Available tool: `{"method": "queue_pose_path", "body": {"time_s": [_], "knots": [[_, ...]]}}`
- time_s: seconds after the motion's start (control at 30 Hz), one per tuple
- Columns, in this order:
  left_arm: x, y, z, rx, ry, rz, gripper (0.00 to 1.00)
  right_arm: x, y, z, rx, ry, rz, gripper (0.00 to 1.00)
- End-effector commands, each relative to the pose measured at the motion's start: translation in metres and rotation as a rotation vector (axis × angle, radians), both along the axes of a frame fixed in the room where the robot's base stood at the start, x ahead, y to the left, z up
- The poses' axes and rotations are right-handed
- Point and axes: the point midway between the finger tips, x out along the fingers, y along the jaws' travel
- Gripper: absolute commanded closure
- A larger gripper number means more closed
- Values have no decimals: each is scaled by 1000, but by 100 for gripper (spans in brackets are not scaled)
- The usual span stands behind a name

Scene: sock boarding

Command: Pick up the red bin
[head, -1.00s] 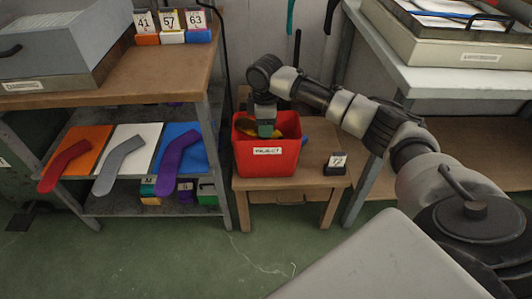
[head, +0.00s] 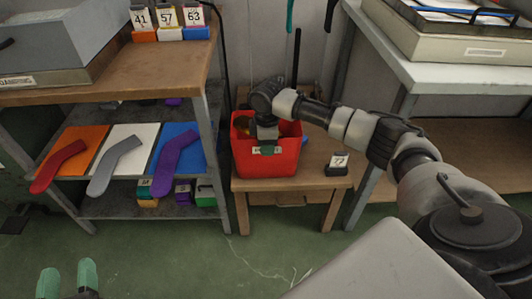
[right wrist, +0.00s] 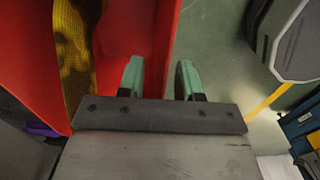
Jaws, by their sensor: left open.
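The red bin (head: 280,163) stands on a small wooden table, a white label on its front. My right gripper (head: 266,150) is at the bin's front wall, and one green fingertip partly covers the label. In the right wrist view its two fingers (right wrist: 160,80) are apart, with the red wall (right wrist: 155,40) running between them. A strip of floor shows between the wall and one finger. A yellow, dark-patterned item (right wrist: 75,45) lies in the bin. My left gripper (head: 68,279) is open and empty, low at the left of the head view.
The small wooden table (head: 310,185) also holds a black number stand (head: 337,164). A shelf with orange, white and blue boards and socks (head: 118,165) is close on the left. A white-topped table (head: 470,75) stands on the right. Green floor (head: 190,260) is open in front.

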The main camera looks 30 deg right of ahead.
Motion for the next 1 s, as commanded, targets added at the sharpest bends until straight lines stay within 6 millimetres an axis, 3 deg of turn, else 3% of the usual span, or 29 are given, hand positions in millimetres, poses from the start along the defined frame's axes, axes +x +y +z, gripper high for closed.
{"method": "queue_pose_path", "body": {"time_s": [0.27,0.5,1.0], "knots": [[0,-1,3,-6,-19,-1,49,0,0,-2,0,0,0,65],[0,0,3,-4,-18,-1,49,0,0,-2,0,0,0,99],[0,-1,3,-5,-18,-1,49,-1,1,-2,2,3,0,100]]}}
